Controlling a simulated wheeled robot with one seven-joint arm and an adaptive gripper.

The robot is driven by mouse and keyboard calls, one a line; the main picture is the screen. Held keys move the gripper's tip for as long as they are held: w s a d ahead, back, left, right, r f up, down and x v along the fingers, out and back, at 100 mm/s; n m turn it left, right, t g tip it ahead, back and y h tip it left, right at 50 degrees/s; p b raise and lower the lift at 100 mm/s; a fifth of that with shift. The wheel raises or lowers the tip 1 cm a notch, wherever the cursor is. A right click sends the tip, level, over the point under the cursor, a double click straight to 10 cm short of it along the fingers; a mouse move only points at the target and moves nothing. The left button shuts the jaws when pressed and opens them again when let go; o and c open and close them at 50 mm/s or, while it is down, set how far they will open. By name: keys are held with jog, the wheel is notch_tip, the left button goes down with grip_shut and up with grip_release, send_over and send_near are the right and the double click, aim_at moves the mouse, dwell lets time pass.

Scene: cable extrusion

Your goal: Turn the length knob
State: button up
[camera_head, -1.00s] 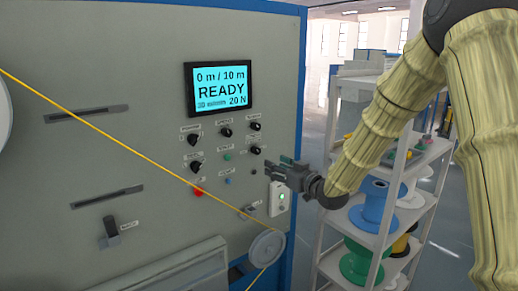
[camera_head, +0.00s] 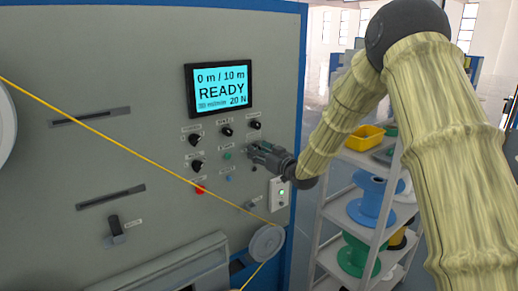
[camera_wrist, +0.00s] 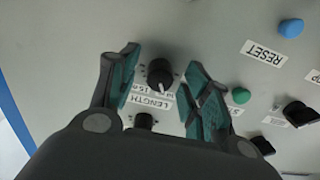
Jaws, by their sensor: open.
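The length knob (camera_wrist: 160,74) is a black round knob with a white mark, above a white label reading LENGTH in the wrist view. My gripper (camera_wrist: 163,62) is open, with one teal-padded finger on each side of the knob and gaps between the pads and the knob. In the head view my gripper (camera_head: 252,149) is at the panel's right part and hides this knob. The screen (camera_head: 220,89) reads 0 m / 10 m, READY, 30 m/min and 20 N.
A second black knob (camera_wrist: 143,120) is close below, partly behind my gripper. A green button (camera_wrist: 241,95) lies just right of the right finger, and a blue RESET button (camera_wrist: 290,27) is farther off. A yellow cable (camera_head: 140,153) crosses the panel. A shelf with spools (camera_head: 372,205) stands right.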

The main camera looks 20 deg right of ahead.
jog(key=shift+w+a, duration=0.1)
jog(key=shift+w, duration=0.2)
jog(key=c, duration=1)
jog(key=shift+c, duration=0.2)
jog(key=shift+f+n+b, duration=0.15)
jog(key=shift+n+b, duration=0.25)
jog(key=shift+b, duration=0.3)
jog(key=n+b, duration=1)
jog(key=b, duration=0.5)
jog(key=shift+n, duration=0.4)
jog(key=shift+r, duration=0.2)
